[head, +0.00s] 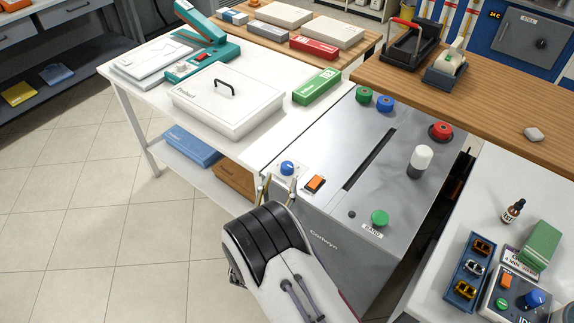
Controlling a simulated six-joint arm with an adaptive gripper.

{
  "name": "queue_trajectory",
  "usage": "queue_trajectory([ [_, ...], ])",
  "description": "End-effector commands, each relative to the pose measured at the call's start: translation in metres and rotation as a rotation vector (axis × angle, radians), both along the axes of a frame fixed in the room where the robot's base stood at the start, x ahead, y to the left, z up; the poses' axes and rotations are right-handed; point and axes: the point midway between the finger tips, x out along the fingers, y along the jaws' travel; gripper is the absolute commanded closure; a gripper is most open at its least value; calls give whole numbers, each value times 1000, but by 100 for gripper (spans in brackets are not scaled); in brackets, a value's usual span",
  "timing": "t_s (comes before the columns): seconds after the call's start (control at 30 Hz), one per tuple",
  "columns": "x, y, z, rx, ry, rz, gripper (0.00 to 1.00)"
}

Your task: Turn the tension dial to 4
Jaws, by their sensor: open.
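A small blue dial (287,168) sits on a white plate at the front left corner of the grey machine (330,240). Its markings and pointer are too small to read, so I cannot tell its setting or confirm that it is the tension dial. My gripper (278,187) is open just in front of the dial, with its thin brass-coloured fingers pointing toward it. Whether a finger touches the dial or its plate cannot be told. A second blue dial (535,298) is on a control box at the lower right, far from my gripper.
An orange rocker switch (315,184) is right beside the dial. A lidded white box (228,100) stands on the white table behind left.

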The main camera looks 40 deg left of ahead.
Motion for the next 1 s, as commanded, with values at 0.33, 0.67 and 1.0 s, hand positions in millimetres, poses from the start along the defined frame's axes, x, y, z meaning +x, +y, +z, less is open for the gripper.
queue_trajectory([
  [0.33,18,7,0,0,0,-1,57],
  [0.67,51,20,0,1,0,-1,57],
  [1.0,70,29,0,1,0,1,57],
])
